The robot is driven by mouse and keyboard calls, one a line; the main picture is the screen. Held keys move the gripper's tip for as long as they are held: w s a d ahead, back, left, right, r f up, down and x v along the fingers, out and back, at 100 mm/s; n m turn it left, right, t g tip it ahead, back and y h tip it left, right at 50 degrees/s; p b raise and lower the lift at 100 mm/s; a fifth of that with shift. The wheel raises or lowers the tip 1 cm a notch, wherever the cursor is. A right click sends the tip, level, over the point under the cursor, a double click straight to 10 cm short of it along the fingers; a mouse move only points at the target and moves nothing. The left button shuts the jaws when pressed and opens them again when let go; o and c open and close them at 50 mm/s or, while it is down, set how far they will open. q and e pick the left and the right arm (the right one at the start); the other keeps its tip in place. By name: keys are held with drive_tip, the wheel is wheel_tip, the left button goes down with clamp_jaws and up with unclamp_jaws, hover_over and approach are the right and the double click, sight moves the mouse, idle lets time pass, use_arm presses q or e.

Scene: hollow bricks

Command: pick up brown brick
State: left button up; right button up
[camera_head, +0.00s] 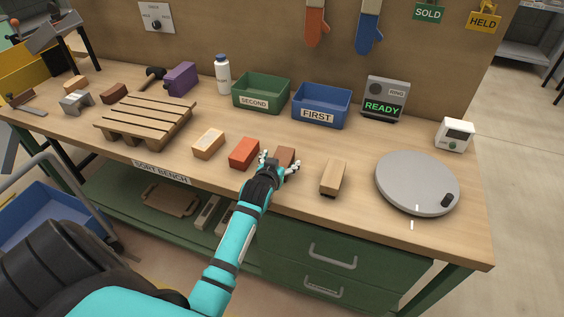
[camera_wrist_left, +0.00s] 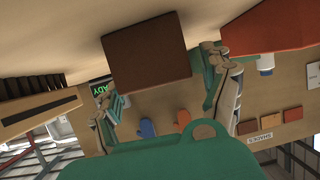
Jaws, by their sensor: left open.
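The brown brick (camera_head: 286,155) lies on the bench between a red brick (camera_head: 244,153) and a tan brick (camera_head: 333,177). My left gripper (camera_head: 279,164) is open at its near side, fingers spread, and covers part of it in the head view. In the left wrist view the brown brick (camera_wrist_left: 147,52) shows ahead, between the two fingers of the left gripper (camera_wrist_left: 172,88). I cannot tell whether the fingers touch it. Another brown brick (camera_head: 114,93) lies at the far left beyond the pallet. My right gripper is not in view.
A yellowish brick (camera_head: 208,144) and a slatted pallet (camera_head: 146,122) are to the left. Green SECOND bin (camera_head: 261,92) and blue FIRST bin (camera_head: 321,105) stand behind. A grey round plate (camera_head: 417,182) is at the right. A display (camera_head: 386,98) reads READY.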

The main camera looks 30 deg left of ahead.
use_arm(q)
drive_tip(key=shift+x, duration=1.15)
drive_tip(key=shift+c, duration=1.2)
drive_tip(key=c, duration=1.4)
drive_tip(key=shift+r, duration=0.1)
clamp_jaws()
